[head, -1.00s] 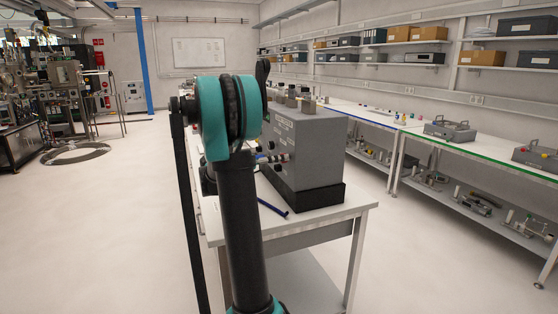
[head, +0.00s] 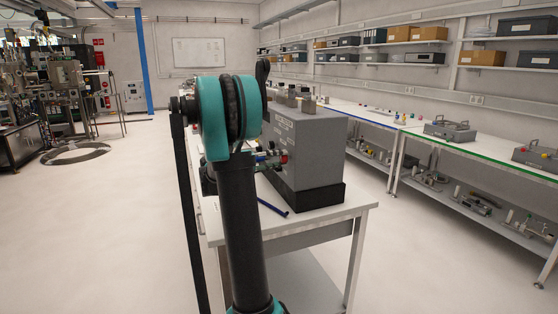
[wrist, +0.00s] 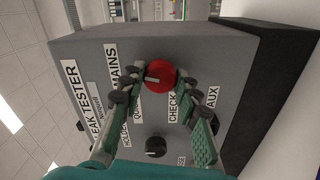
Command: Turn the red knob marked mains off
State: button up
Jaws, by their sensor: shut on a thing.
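The red knob (wrist: 161,76) is on the face of a grey leak tester (wrist: 214,45), with the MAINS label (wrist: 112,66) on its left in the wrist view. A white pointer line on the knob points left in that view. My gripper (wrist: 160,80) is shut on the red knob, with one finger at each side of it. In the head view a small red spot, likely the knob (head: 284,157), shows at the left face of the tester (head: 318,147). My arm hides most of that face and much of my gripper there.
A black knob (wrist: 155,147) sits below the red one in the wrist view, between the fingers' lower parts. The tester stands on a black base (head: 318,197) on a white table (head: 350,205). A blue rod (head: 273,207) lies in front.

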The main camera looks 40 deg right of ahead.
jog(key=shift+n, duration=1.5)
jog(key=o, duration=1.2)
jog(key=shift+c, duration=0.2)
jog(key=v, duration=1.2)
jog(key=shift+f, duration=0.1)
